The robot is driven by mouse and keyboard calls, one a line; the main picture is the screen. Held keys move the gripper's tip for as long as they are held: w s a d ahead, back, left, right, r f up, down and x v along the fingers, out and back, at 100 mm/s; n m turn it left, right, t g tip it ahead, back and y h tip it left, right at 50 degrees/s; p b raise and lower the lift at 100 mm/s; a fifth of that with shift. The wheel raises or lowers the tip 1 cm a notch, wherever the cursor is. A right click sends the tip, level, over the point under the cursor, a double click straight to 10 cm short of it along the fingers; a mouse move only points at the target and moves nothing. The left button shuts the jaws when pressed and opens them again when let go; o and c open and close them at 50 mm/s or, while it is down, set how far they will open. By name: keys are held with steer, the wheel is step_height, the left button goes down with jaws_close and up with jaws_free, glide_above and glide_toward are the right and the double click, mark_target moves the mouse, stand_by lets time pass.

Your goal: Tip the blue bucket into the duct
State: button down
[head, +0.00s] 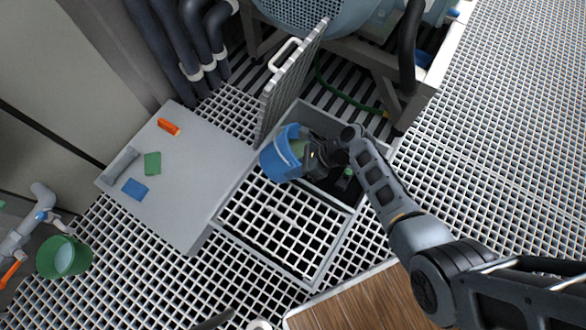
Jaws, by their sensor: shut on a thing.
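The blue bucket (276,159) is held by my gripper (308,157) over the left side of the duct, tilted with its mouth toward the right. Something pale green shows inside its mouth. My gripper is shut on the bucket at its right side, and the exact contact is partly hidden by the gripper itself. The duct is an open rectangular recess (318,118) in the grated floor, dark inside. A small green thing (345,178) shows in it below my arm. A grated lid (290,80) with a white handle stands upright at the duct's upper left edge.
A grey platform (195,200) at left bears an orange thing (168,127), a green block (152,163) and a blue block (134,189). A green bucket (64,257) stands far left under a pipe. Machinery and a green hose (345,101) lie behind the duct. Grating to the right is clear.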

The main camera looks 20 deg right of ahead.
steer(key=shift+d+y+b, duration=0.2)
steer(key=shift+y+b, duration=0.15)
steer(key=shift+y, duration=0.15)
steer(key=shift+d, duration=0.1)
stand_by(0.3)
steer(key=shift+d+f+y+b, duration=0.15)
steer(key=shift+f+y+b, duration=0.05)
steer(key=shift+y+b, duration=0.4)
steer(key=shift+d+f+t+b, duration=0.1)
steer(key=shift+d+t+b, duration=0.15)
steer(key=shift+t+b, duration=0.25)
steer(key=shift+s+d+y, duration=0.1)
steer(key=shift+y, duration=0.3)
steer(key=shift+b, duration=0.5)
steer(key=shift+s+d+f+y+b, duration=0.1)
steer(key=shift+d+f+y+b, duration=0.35)
steer(key=shift+y+b, duration=0.5)
steer(key=shift+d, duration=0.1)
